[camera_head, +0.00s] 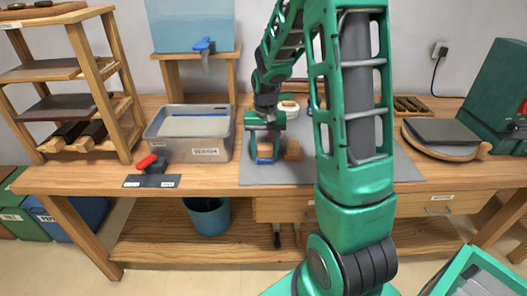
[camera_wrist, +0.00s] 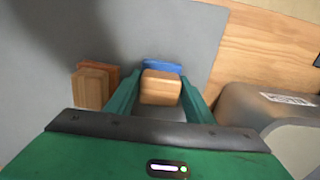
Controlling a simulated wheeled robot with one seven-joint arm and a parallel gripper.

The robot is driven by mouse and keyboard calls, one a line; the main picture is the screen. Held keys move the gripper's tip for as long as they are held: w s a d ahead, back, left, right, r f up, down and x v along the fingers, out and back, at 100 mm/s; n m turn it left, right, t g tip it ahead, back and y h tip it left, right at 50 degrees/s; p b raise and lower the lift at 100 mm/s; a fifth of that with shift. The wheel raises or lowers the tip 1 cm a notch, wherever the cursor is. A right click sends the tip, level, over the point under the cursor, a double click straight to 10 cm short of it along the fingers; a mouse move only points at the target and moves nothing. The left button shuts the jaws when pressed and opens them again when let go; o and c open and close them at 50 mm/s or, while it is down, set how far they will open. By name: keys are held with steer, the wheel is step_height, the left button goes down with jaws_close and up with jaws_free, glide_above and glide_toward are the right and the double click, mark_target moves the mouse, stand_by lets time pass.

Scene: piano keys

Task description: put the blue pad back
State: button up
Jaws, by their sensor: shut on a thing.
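The blue pad (camera_wrist: 162,66) shows as a blue strip on the far side of a wooden block in the wrist view. It also shows as a blue patch (camera_head: 264,160) low between the fingers in the head view. My gripper (camera_wrist: 160,90) has its two green fingers on either side of this block and is shut on it. In the head view my gripper (camera_head: 265,146) is over the grey mat (camera_head: 340,172). I cannot tell whether the block touches the mat. A second wooden block (camera_wrist: 90,90) with a red-brown pad stands just left of the fingers, apart from them.
The grey WASH basin (camera_head: 190,152) stands left of my gripper. A red-handled tool (camera_head: 150,166) lies on a dark labelled plate at the front left. A white round dish (camera_head: 287,113) sits behind the blocks. The mat's right part is clear; my arm hides some of it.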

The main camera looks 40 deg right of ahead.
mark_target(265, 148)
steer(key=o, duration=1)
steer(key=shift+f, duration=0.1)
steer(key=shift+c, duration=0.2)
step_height(265, 148, up, 11)
steer(key=shift+r, duration=0.15)
steer(key=s+a, duration=0.1)
steer(key=s, duration=1.3)
steer(key=s+a+r, duration=0.1)
steer(key=s, duration=1.3)
steer(key=shift+s+a+r, duration=0.25)
